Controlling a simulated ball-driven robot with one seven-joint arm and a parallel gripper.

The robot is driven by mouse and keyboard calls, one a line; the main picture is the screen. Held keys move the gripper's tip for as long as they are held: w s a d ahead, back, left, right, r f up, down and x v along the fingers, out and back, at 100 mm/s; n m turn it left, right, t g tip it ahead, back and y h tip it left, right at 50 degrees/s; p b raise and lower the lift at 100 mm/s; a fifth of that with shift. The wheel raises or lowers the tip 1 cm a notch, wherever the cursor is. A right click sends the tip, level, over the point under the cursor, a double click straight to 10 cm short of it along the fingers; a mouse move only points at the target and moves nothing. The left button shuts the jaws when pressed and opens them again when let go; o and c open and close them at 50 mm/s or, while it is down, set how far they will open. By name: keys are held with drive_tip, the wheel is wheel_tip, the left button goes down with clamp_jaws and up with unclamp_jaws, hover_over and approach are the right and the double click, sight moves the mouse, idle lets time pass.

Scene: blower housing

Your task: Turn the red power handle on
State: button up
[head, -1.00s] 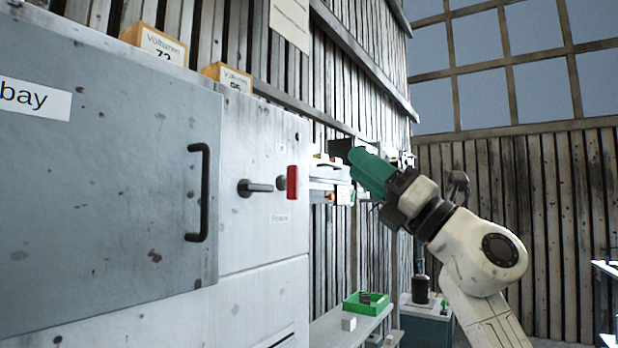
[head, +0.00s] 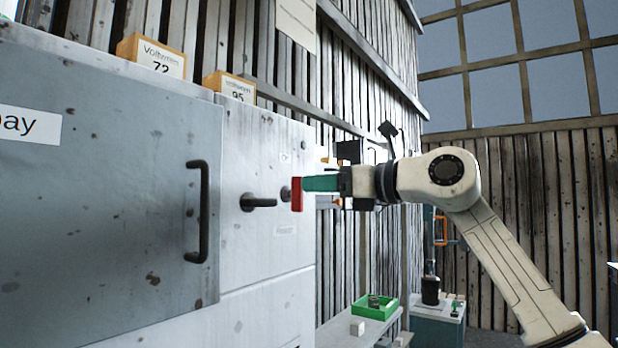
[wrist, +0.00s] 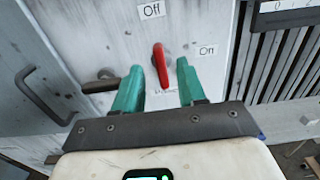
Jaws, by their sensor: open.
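The red power handle (head: 297,194) stands out from the pale cabinet front, upright in the head view. In the wrist view the handle (wrist: 160,66) lies between my two green fingers, below the "Off" label (wrist: 151,10) and left of the "On" label (wrist: 207,50). My gripper (head: 306,184) is at the handle from the right in the head view. In the wrist view my gripper (wrist: 159,73) is open, with a gap showing on both sides of the handle. How deep the handle sits between the fingertips is hard to tell.
A dark lever handle (head: 258,202) sticks out left of the red handle. Farther left is a grey door with a dark pull handle (head: 204,212). A green tray (head: 375,307) lies on a low shelf below.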

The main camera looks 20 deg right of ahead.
sight(294, 194)
drive_tip(key=x, duration=0.3)
drive_tip(key=shift+w+a+p, duration=0.1)
drive_tip(key=shift+w+p, duration=0.05)
drive_tip(key=shift+p, duration=0.2)
drive_tip(key=shift+c, duration=0.4)
clamp_jaws()
